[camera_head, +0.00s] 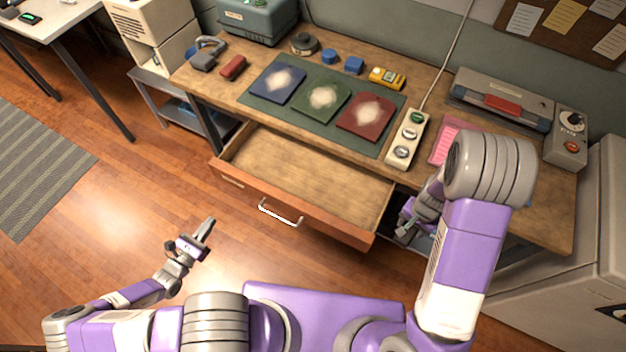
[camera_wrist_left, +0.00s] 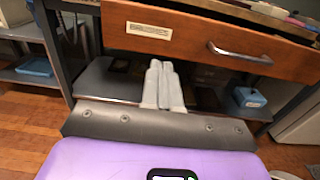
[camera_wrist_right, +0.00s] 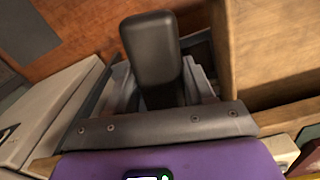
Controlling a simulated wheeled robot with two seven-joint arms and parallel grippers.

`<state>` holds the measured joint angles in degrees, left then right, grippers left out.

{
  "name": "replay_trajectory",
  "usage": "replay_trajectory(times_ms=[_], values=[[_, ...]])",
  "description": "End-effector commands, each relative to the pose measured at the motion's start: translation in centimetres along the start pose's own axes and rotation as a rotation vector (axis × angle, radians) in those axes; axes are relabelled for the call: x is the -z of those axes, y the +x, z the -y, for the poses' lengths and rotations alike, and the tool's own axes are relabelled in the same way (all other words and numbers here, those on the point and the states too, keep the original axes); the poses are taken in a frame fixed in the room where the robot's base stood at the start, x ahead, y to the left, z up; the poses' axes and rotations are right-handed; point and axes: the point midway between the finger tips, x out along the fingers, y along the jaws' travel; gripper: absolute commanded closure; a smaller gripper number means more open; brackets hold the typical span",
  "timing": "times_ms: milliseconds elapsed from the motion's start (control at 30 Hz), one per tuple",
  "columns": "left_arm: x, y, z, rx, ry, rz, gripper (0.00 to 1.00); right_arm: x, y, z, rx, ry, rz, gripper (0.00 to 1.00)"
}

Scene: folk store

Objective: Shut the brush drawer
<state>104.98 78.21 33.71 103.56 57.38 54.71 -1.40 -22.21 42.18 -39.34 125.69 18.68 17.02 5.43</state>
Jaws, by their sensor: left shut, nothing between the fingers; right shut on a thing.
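The wooden drawer (camera_head: 312,178) under the workbench is pulled well out, and its visible inside is empty. Its front has a metal handle (camera_head: 280,212); front and handle also show in the left wrist view (camera_wrist_left: 190,40). My left gripper (camera_head: 208,226) is shut and empty, in the air in front of the drawer's left part, apart from it. My right gripper (camera_head: 404,232) is beside the drawer's right end, below the bench edge. It is shut on a dark rounded block (camera_wrist_right: 150,50), seen in the right wrist view. I cannot tell what that block is.
The workbench top (camera_head: 225,85) holds a green mat (camera_head: 390,135) with three coloured sheets, a power strip (camera_head: 408,140) and a laminator-like machine (camera_head: 500,100). A lower shelf (camera_wrist_left: 100,80) lies under the drawer. The floor in front of the drawer is clear. A pale cabinet stands right.

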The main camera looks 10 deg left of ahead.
Motion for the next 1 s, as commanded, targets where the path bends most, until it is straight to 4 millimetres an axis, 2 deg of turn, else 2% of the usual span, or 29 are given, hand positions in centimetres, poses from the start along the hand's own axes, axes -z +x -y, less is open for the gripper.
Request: replay_trajectory(times_ms=[167,600,800,1000], values=[[0.0,2.4,0.1,0.001,-0.001,0.005,1.00,0.0,0.2,0.0,0.000,0.001,0.000,0.80],[0.1,11.3,0.1,0.003,0.000,0.002,1.00,0.0,1.2,0.0,0.000,-0.001,0.000,0.80],[0.1,13.3,0.1,0.003,-0.001,0.000,1.00,0.0,1.5,0.0,0.000,-0.001,0.000,0.80],[0.1,13.8,0.1,0.003,0.000,-0.002,1.00,0.0,1.5,0.0,0.000,-0.001,0.000,0.80]])
